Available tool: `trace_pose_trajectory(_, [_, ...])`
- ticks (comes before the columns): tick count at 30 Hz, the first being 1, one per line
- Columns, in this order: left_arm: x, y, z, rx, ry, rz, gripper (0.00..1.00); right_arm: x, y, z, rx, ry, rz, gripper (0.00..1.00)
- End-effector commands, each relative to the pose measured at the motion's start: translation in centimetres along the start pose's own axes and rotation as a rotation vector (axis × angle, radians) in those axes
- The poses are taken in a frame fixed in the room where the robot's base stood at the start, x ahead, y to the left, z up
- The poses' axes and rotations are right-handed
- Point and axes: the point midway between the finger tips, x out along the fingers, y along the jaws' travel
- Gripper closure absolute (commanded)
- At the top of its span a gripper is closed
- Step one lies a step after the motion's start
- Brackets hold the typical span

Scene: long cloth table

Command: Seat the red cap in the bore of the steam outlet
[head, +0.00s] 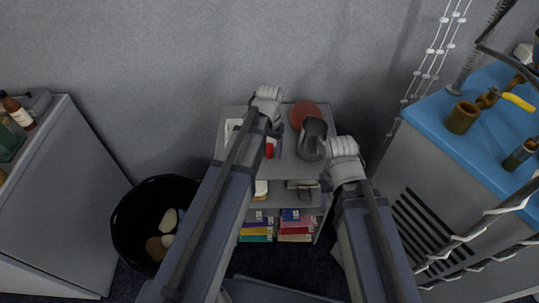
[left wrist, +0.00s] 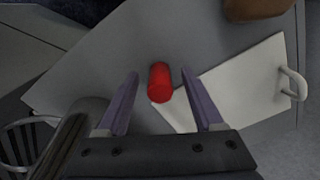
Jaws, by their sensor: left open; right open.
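The red cap (head: 269,150) is a small red cylinder on the grey top of a shelf unit. In the left wrist view the red cap (left wrist: 160,84) lies between the spread fingers of my left gripper (left wrist: 160,73), with a gap on each side. My left gripper (head: 271,137) is open and empty over the cap. A dark grey rounded vessel (head: 312,138) stands right of the cap; I cannot make out the steam outlet or its bore for certain. My right gripper (head: 331,150) is open and beside the vessel's right side; its fingertips are hard to see.
A white flat board (left wrist: 240,85) with a handle lies beside the cap. A reddish-brown disc (head: 307,112) is behind the vessel. Lower shelves hold colourful boxes (head: 295,227). A black bin (head: 128,225) stands left, and a blue-topped cabinet (head: 450,118) right.

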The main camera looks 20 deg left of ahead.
Motion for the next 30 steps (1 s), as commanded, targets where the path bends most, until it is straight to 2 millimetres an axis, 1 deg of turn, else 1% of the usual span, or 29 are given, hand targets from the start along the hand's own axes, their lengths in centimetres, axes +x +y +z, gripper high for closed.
trace_pose_trajectory(5, [-0.13, -0.01, 0.00, 0.000, 0.000, 0.000, 0.33, -0.13, 0.01, 0.01, 0.000, 0.000, 0.000, 0.52])
trace_pose_trajectory(21, [-0.13, -0.01, 0.00, 0.000, 0.000, 0.000, 0.94, -0.13, 0.01, 0.01, 0.000, 0.000, 0.000, 0.52])
trace_pose_trajectory(23, [-0.13, -0.01, 0.01, 0.000, 0.000, 0.000, 1.00, -0.13, 0.01, 0.01, 0.000, 0.000, 0.000, 0.52])
trace_pose_trajectory(30, [-0.13, -0.01, 0.00, 0.000, 0.000, 0.000, 1.00, -0.12, 0.01, 0.01, 0.000, 0.000, 0.000, 0.52])
